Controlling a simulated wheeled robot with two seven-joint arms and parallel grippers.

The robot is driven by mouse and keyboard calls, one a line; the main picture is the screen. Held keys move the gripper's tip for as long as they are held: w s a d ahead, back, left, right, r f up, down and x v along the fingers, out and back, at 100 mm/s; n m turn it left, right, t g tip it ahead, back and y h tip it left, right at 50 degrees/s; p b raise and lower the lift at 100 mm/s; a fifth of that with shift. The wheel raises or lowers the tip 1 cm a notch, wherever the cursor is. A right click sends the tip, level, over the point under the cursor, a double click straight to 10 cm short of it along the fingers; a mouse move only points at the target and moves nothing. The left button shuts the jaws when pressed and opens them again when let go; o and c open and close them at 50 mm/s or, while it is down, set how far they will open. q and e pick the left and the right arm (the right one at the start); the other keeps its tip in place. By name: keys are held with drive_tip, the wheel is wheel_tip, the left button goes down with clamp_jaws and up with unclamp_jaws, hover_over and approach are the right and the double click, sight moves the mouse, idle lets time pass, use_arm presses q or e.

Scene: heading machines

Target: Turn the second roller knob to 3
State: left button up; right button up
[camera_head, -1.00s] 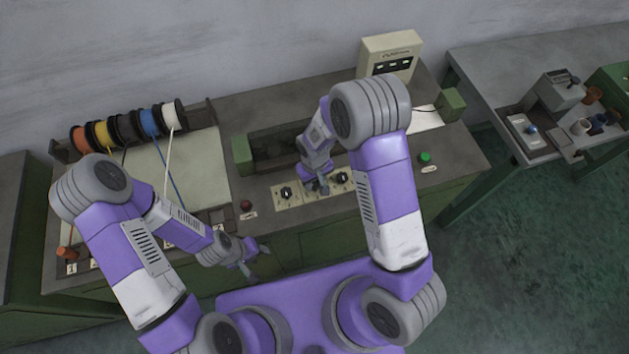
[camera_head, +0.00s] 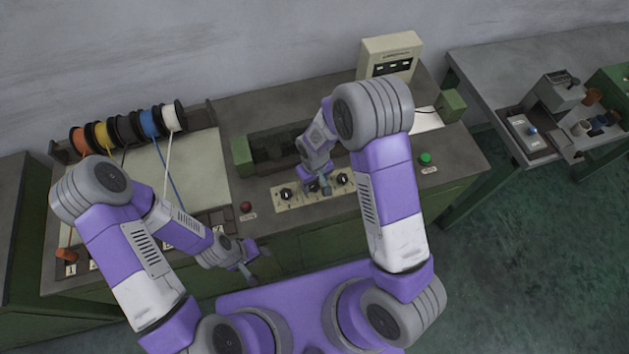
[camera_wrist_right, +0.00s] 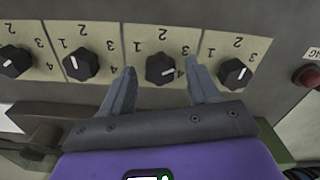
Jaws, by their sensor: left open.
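The knob panel (camera_head: 291,204) on the bench front carries a row of black knobs. My right gripper (camera_wrist_right: 160,64) is open, with one finger on each side of this knob and visible gaps in that view. In the head view my right gripper (camera_head: 325,186) hides the middle of the panel. My left gripper (camera_head: 260,266) is open and empty before the bench front.
Neighbouring knobs (camera_wrist_right: 235,75) (camera_wrist_right: 80,65) stand close on both sides. A red button (camera_head: 246,206) sits left of the panel and a green button (camera_head: 425,158) right. Wire spools (camera_head: 129,127) stand at the back left, a display box (camera_head: 389,55) at the back.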

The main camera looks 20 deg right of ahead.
sight(315, 185)
drive_tip(key=shift+r, duration=0.1)
wheel_tip(315, 185, up, 7)
drive_tip(key=shift+r, duration=0.2)
idle(0.7)
